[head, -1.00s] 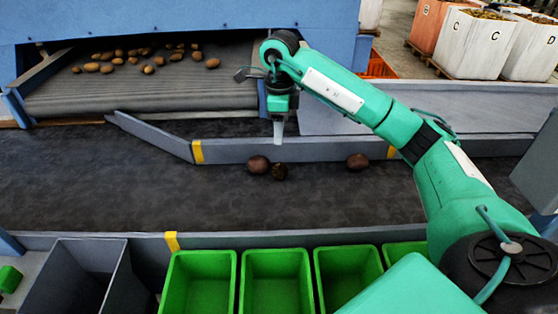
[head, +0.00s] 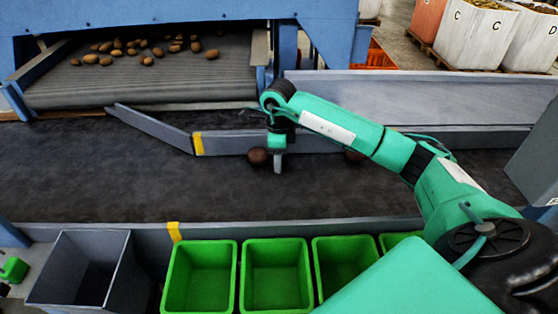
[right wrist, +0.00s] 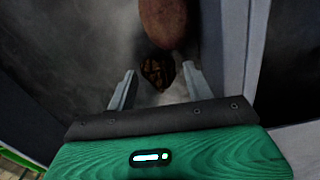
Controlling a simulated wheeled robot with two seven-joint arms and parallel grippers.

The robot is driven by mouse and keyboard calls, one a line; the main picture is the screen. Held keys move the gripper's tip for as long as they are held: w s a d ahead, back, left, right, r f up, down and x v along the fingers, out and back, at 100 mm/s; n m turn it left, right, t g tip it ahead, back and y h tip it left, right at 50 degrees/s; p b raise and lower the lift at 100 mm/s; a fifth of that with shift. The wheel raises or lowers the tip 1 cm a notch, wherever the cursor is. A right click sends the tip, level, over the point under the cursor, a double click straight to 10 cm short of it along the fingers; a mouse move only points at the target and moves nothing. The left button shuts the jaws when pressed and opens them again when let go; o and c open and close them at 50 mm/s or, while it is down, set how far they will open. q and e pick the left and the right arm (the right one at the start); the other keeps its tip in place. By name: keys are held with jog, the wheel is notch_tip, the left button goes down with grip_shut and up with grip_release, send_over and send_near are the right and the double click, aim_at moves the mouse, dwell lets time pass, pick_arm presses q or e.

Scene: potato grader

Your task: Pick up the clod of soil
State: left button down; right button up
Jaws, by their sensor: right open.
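The clod of soil (right wrist: 158,71) is a small, dark, rough lump in the right wrist view. It lies on the dark belt between the tips of my right gripper (right wrist: 159,69), with gaps showing on both sides. A reddish-brown potato (right wrist: 163,22) lies close beyond it. In the head view my right gripper (head: 278,170) points down at the belt, next to the potato (head: 257,156), and mostly hides the clod. The right gripper is open and holds nothing. My left gripper does not show clearly in any view.
Another potato (head: 354,155) lies right of the gripper, partly behind my arm. A grey guide rail (head: 230,145) runs just behind. Green bins (head: 276,243) and a grey bin (head: 60,287) stand along the front. Several potatoes lie on the upper conveyor (head: 150,88). The belt's left is clear.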

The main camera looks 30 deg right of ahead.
jog(key=shift+f, duration=0.1)
jog(key=shift+c, duration=0.2)
jog(key=c, duration=0.7)
